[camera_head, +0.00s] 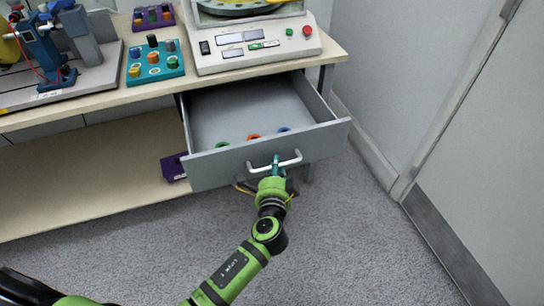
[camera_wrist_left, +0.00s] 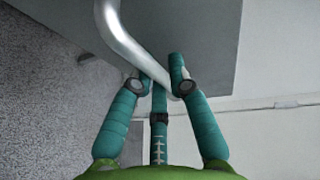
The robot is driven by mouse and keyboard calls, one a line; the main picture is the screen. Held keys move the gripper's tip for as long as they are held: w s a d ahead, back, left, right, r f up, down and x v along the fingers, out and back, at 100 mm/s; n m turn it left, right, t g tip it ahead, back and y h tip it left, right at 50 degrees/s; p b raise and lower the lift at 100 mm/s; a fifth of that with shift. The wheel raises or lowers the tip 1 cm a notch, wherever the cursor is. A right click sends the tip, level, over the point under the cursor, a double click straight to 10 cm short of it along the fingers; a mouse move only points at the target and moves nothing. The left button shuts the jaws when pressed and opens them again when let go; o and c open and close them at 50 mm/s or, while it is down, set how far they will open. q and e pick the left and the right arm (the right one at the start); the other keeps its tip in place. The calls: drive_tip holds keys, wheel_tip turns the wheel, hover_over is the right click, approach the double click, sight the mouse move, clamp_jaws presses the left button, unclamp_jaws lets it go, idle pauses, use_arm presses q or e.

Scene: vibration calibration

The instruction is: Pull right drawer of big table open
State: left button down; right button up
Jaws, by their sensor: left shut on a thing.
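The right drawer (camera_head: 240,160) of the big table (camera_head: 110,98) stands pulled out, its inside in view in the head view. Its silver handle (camera_head: 292,160) runs across the front panel. In the left wrist view the handle (camera_wrist_left: 122,38) comes down from the top to the fingertips of the left gripper (camera_wrist_left: 164,80), beside the grey drawer front (camera_wrist_left: 195,45). My right gripper does not show.
Small green, orange and blue items (camera_head: 254,136) lie at the drawer's front inside. A control panel machine (camera_head: 255,45) and a teal tray (camera_head: 153,63) stand on the tabletop. A purple box (camera_head: 173,167) sits on the lower shelf. A wall and door (camera_head: 480,140) are on the right; the floor in front is clear.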

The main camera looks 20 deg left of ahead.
use_arm(q)
drive_tip(key=shift+s+d, duration=0.3)
drive_tip(key=shift+s, duration=0.2)
drive_tip(key=shift+s+d, duration=0.25)
drive_tip(key=shift+s, duration=0.2)
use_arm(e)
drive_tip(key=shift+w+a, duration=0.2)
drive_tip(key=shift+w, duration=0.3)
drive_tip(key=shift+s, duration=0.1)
use_arm(q)
drive_tip(key=c, duration=1.1)
unclamp_jaws()
drive_tip(key=shift+c, duration=0.2)
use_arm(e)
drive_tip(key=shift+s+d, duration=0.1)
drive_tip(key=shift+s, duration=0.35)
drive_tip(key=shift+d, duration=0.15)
